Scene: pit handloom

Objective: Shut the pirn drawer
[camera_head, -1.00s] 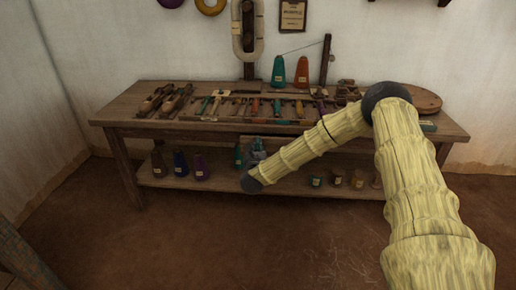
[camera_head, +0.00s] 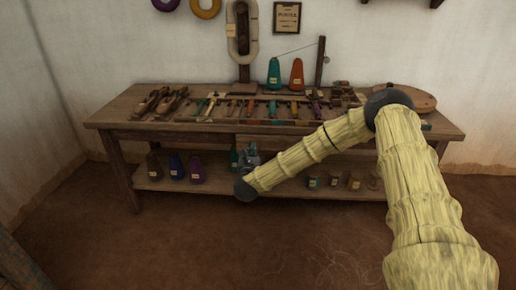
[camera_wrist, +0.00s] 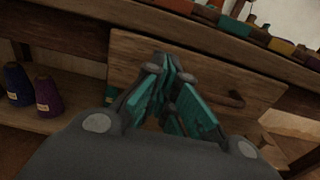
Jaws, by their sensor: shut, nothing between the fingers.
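The pirn drawer (camera_wrist: 132,62) is a plain wooden front under the table top, with a dark curved handle (camera_wrist: 236,98) on its right part in the wrist view. In the head view, the drawer (camera_head: 277,141) is mostly hidden behind my arm, a narrow strip of it showing. My gripper (camera_wrist: 177,78) has teal finger pads, is shut and empty, and points at the drawer front left of the handle. In the head view my gripper (camera_head: 250,156) is low at the table's front. I cannot tell whether the fingers touch the wood, nor how far the drawer stands out.
The wooden table (camera_head: 122,108) carries shuttles, tools and a teal cone (camera_head: 273,74) beside an orange cone (camera_head: 297,74). Its lower shelf holds dark cones, a purple cone (camera_head: 197,171) and small jars (camera_head: 313,181). The floor in front is clear.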

